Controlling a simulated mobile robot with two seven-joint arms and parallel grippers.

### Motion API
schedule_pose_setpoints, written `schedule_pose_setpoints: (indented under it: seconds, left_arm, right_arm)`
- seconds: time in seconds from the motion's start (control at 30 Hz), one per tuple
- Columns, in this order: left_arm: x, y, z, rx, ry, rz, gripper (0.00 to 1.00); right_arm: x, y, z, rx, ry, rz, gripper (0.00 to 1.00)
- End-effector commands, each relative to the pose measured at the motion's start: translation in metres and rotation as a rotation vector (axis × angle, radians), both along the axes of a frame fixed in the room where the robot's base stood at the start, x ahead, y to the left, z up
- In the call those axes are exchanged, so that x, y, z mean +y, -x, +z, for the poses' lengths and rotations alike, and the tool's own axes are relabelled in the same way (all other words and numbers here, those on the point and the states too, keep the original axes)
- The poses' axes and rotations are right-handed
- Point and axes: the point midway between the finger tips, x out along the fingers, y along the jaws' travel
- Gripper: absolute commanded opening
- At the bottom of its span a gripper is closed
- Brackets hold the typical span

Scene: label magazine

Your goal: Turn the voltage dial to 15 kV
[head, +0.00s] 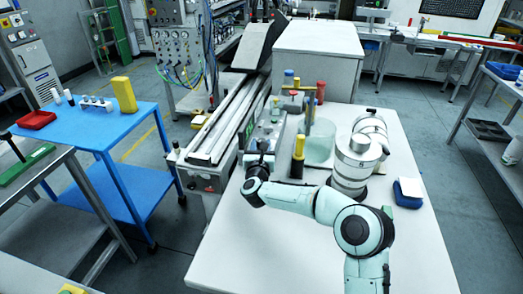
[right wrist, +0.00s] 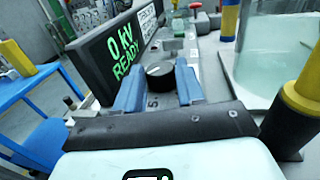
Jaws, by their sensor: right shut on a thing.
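The voltage dial (right wrist: 160,82), a black round knob with a white pointer mark, shows in the right wrist view. My right gripper (right wrist: 160,70) is shut on it, with one blue finger on each side. In the head view my right gripper (head: 262,148) is at the small console, and the dial is too small to make out there. The dark display (right wrist: 115,52) to the left of the dial reads "0 kV READY" in green. The scale around the dial is mostly hidden by the fingers. My left gripper is not in view.
A yellow and black post (right wrist: 300,100) stands close on the right of the gripper, with a clear glass tank (right wrist: 265,55) behind it. The white table (head: 235,240) is clear in front.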

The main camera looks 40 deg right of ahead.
Motion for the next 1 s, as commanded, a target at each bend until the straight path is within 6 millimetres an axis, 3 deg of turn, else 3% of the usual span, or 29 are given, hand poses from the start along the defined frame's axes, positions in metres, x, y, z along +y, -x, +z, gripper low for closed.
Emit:
schedule_pose_setpoints:
  seconds: [0.1, 0.4, 1.0]
  left_arm:
    - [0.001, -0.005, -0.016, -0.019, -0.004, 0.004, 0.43]
    - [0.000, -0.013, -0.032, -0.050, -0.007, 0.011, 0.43]
    - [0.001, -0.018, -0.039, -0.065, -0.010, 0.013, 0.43]
  right_arm:
    - [0.004, -0.003, -0.004, -0.003, -0.001, -0.079, 0.08]
    - [0.007, -0.007, -0.003, -0.001, -0.002, -0.282, 0.08]
    - [0.007, -0.009, -0.001, 0.003, 0.001, -0.422, 0.08]
